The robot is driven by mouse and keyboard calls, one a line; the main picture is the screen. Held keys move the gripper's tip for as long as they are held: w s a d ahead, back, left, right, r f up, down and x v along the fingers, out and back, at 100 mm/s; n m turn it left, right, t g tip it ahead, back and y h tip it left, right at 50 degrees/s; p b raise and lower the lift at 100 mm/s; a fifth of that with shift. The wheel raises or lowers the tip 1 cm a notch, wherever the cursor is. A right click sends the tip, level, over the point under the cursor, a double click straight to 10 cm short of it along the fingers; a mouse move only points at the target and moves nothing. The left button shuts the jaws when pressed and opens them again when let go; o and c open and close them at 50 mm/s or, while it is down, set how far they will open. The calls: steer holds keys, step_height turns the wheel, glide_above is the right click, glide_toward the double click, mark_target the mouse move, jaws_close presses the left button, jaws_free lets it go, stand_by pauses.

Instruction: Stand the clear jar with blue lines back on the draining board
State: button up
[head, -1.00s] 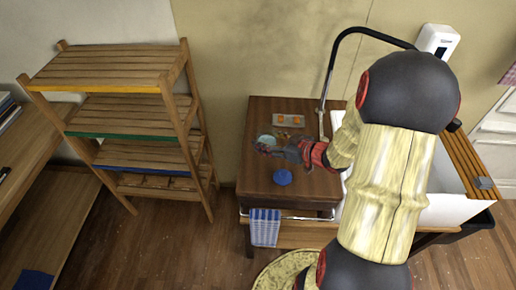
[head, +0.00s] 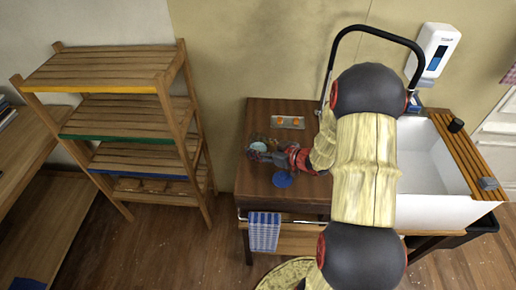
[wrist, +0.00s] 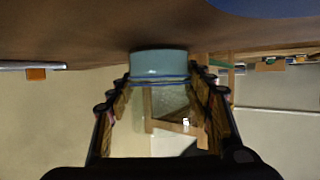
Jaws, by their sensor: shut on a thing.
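My gripper (head: 262,152) is at the left part of the brown wooden draining board (head: 255,186), reaching in from the right. In the wrist view its two fingers (wrist: 160,105) are shut on the clear jar with blue lines (wrist: 160,92). The jar's pale teal end meets or nearly meets the brown surface at the top of that picture; I cannot tell if it touches. In the head view only a little of the jar (head: 259,139) shows beyond the fingers.
A light tray (head: 276,126) with orange things lies behind the gripper. A round blue thing (head: 282,180) lies in front of it. A white sink (head: 436,185) with a black tap (head: 337,52) is at the right. A wooden shelf (head: 130,130) stands at the left.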

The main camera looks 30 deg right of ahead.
steer(key=shift+r, duration=0.1)
steer(key=o, duration=1.5)
